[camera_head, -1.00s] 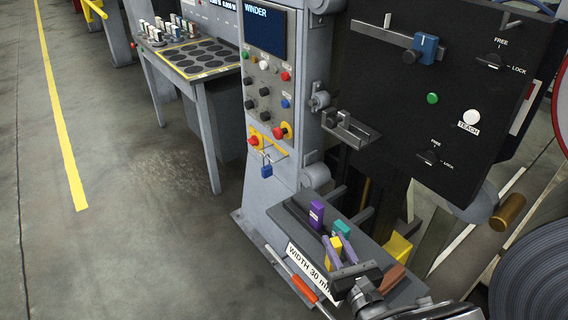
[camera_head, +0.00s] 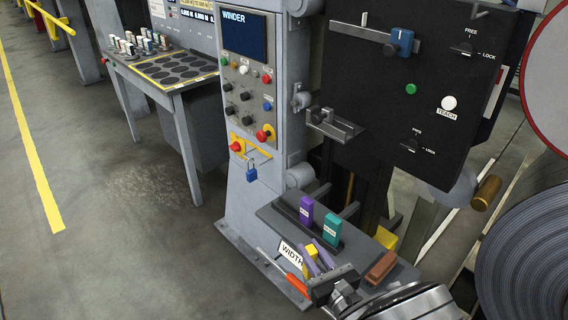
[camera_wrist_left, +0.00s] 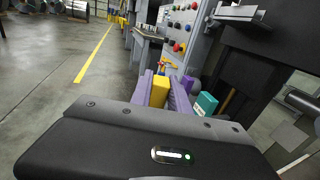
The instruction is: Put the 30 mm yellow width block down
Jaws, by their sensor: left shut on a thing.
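The yellow width block (camera_head: 310,251) is between the purple fingers of my left gripper (camera_head: 318,258), which is shut on it. It also shows in the left wrist view (camera_wrist_left: 159,91), upright between the finger pads. The gripper is over the front of the grey block shelf (camera_head: 270,216), beside the WIDTH label (camera_head: 290,254). I cannot tell whether the block touches the shelf. A purple block (camera_head: 306,210) and a teal block (camera_head: 331,228) stand behind it on the shelf. My right gripper is not in view.
A reddish-brown block (camera_head: 381,266) lies at the shelf's right end. A yellow part (camera_head: 386,238) shows behind the shelf. The winder control column (camera_head: 246,150) and a black panel (camera_head: 400,110) rise behind. An orange-handled tool (camera_head: 294,284) is at the front. A coil (camera_head: 525,255) is at right.

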